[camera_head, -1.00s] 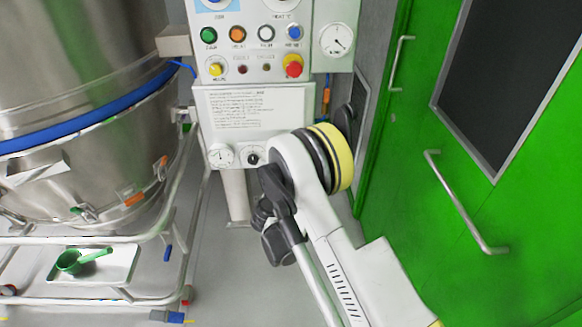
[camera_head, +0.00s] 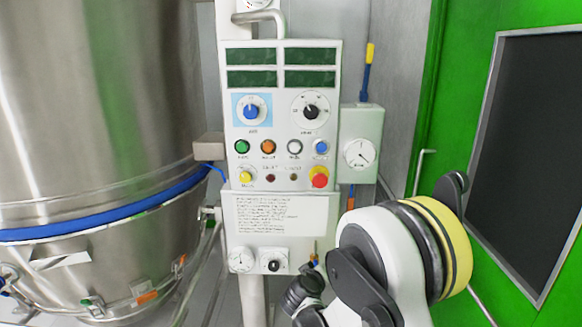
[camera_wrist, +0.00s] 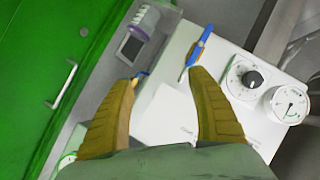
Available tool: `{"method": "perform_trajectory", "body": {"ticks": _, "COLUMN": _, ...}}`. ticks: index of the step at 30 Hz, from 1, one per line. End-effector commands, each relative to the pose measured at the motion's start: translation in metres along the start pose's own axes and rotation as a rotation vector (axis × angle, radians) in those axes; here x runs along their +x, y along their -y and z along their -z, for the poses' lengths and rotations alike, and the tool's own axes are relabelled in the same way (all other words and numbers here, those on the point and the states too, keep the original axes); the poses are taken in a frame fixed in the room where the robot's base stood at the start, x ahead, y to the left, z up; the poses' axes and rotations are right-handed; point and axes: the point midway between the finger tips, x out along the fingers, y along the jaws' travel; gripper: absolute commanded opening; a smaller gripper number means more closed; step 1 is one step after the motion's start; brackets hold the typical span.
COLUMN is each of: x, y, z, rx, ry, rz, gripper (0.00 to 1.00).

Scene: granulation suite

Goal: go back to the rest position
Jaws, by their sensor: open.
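My gripper (camera_wrist: 168,76) shows in the wrist view with its two ribbed yellow-brown fingers spread apart. Nothing is held between them. Beyond the fingers is the pale front of the control panel, with a black knob (camera_wrist: 252,79), a round gauge (camera_wrist: 289,104) and a blue and orange pen-like item (camera_wrist: 196,50). In the head view my arm rises at the lower right, in front of the panel's lower right side. The fingers cannot be made out there.
The control panel (camera_head: 285,105) has displays, dials, coloured buttons and a red stop button (camera_head: 319,177). A large steel vessel (camera_head: 90,110) with a blue band stands at the left. A green door (camera_head: 480,110) with a dark window is at the right. A gauge box (camera_head: 361,140) juts beside the panel.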

Motion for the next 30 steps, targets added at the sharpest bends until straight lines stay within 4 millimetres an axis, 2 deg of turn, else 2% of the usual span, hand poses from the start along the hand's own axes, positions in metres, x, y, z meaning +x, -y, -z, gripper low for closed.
{"method": "perform_trajectory", "body": {"ticks": 1, "x": -0.013, "y": -0.024, "z": 0.002, "rx": 0.025, "ry": 0.03, "rz": 0.017, "gripper": 0.67}}
{"method": "perform_trajectory", "body": {"ticks": 6, "x": -0.062, "y": -0.084, "z": -0.004, "rx": 0.104, "ry": 0.123, "rz": 0.089, "gripper": 0.67}}
{"method": "perform_trajectory", "body": {"ticks": 12, "x": -0.133, "y": -0.137, "z": -0.03, "rx": 0.201, "ry": 0.218, "rz": 0.181, "gripper": 0.67}}
{"method": "perform_trajectory", "body": {"ticks": 15, "x": -0.172, "y": -0.154, "z": -0.048, "rx": 0.252, "ry": 0.258, "rz": 0.229, "gripper": 0.67}}
{"method": "perform_trajectory", "body": {"ticks": 19, "x": -0.223, "y": -0.166, "z": -0.076, "rx": 0.321, "ry": 0.302, "rz": 0.294, "gripper": 0.67}}
{"method": "perform_trajectory", "body": {"ticks": 24, "x": -0.283, "y": -0.166, "z": -0.115, "rx": 0.408, "ry": 0.345, "rz": 0.379, "gripper": 0.67}}
{"method": "perform_trajectory", "body": {"ticks": 27, "x": -0.309, "y": -0.16, "z": -0.133, "rx": 0.448, "ry": 0.358, "rz": 0.419, "gripper": 0.67}}
{"method": "perform_trajectory", "body": {"ticks": 30, "x": -0.326, "y": -0.154, "z": -0.144, "rx": 0.476, "ry": 0.366, "rz": 0.449, "gripper": 0.67}}
